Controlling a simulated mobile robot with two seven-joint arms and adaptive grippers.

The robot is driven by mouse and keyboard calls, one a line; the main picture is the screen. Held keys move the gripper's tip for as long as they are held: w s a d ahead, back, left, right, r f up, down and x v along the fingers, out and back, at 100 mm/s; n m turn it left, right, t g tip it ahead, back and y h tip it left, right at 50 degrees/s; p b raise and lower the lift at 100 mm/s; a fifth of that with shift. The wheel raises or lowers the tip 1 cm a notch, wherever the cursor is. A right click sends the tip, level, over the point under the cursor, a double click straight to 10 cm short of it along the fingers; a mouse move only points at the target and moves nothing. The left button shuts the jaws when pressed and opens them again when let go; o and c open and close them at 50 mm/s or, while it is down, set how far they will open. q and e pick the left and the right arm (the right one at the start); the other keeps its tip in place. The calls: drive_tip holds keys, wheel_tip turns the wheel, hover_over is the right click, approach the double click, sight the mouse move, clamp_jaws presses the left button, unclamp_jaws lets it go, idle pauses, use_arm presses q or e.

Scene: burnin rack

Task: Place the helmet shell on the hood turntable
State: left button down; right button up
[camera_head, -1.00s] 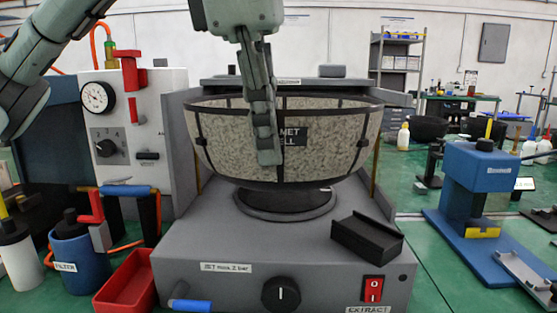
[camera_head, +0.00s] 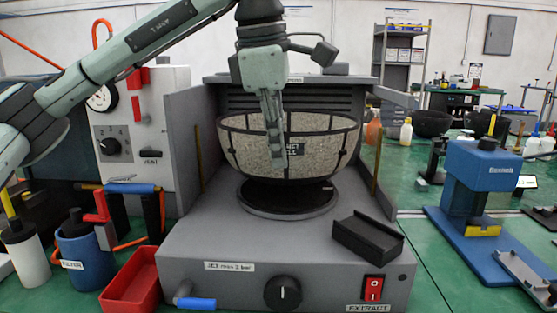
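The helmet shell (camera_head: 245,150) is a speckled beige bowl with dark bands and a dark label, open side up. It is in the hood (camera_head: 180,150), over the round dark hood turntable (camera_head: 288,200). Its base is very near the turntable; I cannot tell whether they touch. My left gripper (camera_head: 275,145) comes down from above and is shut on the shell's near wall, with a finger in front of the label. The part of the gripper behind the wall is hidden. My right gripper is not in view.
A small black block (camera_head: 368,238) sits on the hood's base at front right, near the red switch (camera_head: 373,288). A gauge panel (camera_head: 125,125), blue filter can (camera_head: 85,255) and red tray (camera_head: 132,285) are at left. A blue press (camera_head: 478,185) stands right.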

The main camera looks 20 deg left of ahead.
use_arm(q)
drive_tip(key=shift+x, duration=0.8)
drive_tip(key=shift+a+f, duration=0.2)
drive_tip(key=shift+f, duration=0.1)
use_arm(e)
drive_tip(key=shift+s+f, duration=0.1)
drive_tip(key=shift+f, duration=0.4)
use_arm(q)
drive_tip(key=shift+f, duration=0.1)
